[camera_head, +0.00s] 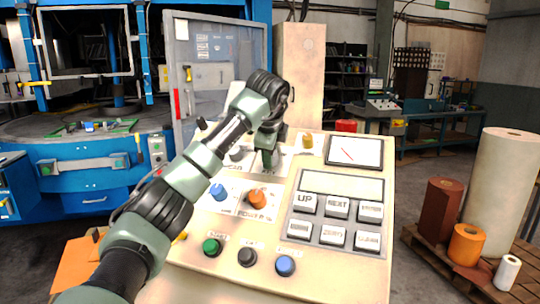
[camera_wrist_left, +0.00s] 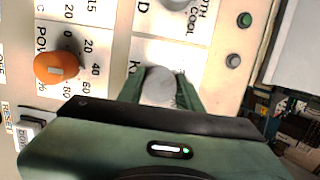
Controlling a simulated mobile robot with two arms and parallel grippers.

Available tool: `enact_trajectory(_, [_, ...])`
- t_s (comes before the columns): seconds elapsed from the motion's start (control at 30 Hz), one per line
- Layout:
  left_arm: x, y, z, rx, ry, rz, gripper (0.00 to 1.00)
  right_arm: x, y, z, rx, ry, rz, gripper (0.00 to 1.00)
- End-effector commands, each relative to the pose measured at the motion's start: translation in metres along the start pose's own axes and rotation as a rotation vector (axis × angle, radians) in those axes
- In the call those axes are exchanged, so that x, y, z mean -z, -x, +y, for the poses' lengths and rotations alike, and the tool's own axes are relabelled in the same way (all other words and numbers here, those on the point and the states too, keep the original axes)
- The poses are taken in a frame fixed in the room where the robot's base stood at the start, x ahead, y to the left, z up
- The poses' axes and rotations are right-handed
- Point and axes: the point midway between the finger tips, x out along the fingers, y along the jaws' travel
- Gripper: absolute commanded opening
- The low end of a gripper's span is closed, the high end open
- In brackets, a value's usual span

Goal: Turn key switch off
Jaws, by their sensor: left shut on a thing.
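A beige control panel (camera_head: 330,275) stands in front of me. My left gripper (camera_head: 268,160) is low over its upper part, above the orange knob (camera_head: 257,199). In the left wrist view, the two green fingers of my left gripper (camera_wrist_left: 163,90) are shut on a round pale grey switch head (camera_wrist_left: 160,86), one finger on each side. I take it for the key switch. Its label is partly covered, and neither a key nor its turned position can be made out. In the head view the gripper hides it. My right gripper is not in view.
The orange knob also shows in the left wrist view (camera_wrist_left: 57,68). A blue knob (camera_head: 218,191), a brass-coloured knob (camera_head: 307,140), a keypad (camera_head: 336,207) and a row of round buttons (camera_head: 247,257) are close by. A gauge (camera_head: 355,150) is at the upper right.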

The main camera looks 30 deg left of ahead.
Motion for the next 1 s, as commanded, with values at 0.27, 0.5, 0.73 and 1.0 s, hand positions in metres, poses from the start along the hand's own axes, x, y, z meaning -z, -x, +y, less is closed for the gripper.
enact_trajectory(0.27, [-0.001, 0.001, -0.001, 0.002, 0.003, 0.000, 0.57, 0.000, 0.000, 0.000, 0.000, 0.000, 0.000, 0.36])
enact_trajectory(0.5, [0.000, 0.001, 0.000, 0.001, 0.001, 0.000, 0.57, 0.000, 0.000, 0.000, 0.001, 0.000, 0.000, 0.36])
enact_trajectory(0.73, [-0.001, 0.027, -0.002, 0.005, 0.001, 0.001, 0.57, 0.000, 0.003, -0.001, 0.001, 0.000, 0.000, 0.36])
enact_trajectory(1.0, [-0.001, 0.069, -0.002, 0.003, 0.002, 0.000, 0.57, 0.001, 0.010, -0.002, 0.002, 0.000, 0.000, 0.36])
